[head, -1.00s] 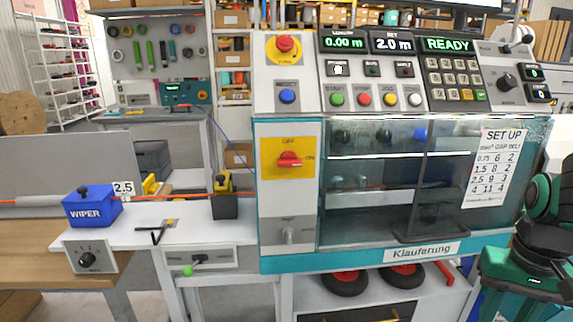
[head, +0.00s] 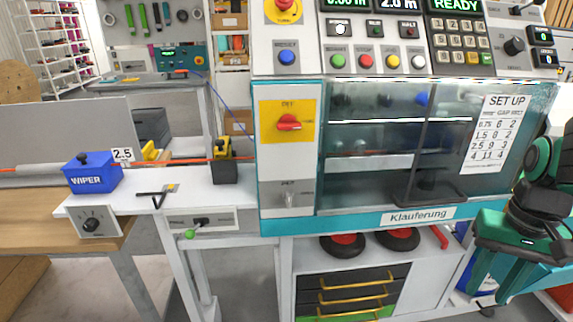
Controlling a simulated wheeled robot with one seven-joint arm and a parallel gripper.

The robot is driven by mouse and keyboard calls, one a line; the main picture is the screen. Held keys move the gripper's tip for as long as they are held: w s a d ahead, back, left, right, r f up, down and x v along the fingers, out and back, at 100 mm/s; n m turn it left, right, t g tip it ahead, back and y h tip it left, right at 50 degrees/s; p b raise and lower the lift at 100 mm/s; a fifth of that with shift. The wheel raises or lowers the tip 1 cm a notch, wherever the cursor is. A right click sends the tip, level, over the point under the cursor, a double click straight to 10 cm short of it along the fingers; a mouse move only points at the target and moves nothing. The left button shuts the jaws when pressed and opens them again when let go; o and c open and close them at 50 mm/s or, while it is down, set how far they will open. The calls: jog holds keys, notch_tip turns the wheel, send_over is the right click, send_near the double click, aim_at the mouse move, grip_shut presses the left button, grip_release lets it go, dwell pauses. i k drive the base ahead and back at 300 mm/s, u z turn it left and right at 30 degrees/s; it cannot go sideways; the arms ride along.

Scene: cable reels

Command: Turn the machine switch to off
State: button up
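The machine switch is a red rotary handle (head: 289,122) on a yellow plate (head: 287,135) on the white left panel of the machine (head: 388,150). The plate has OFF at its top and ON at its right. The red handle lies roughly horizontal, with one end toward the ON side. Part of my arm (head: 540,215), green and black, shows at the right edge, well apart from the switch.
Buttons (head: 338,61) and a keypad (head: 460,45) are above the glass door. A blue WIPER box (head: 92,174) stands on the bench at left. Drawers (head: 350,290) are under the machine.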

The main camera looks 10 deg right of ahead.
aim_at(288, 123)
jog(key=z, duration=0.6)
jog(key=k, duration=1.75)
jog(key=u, duration=0.6)
jog(key=i, duration=1)
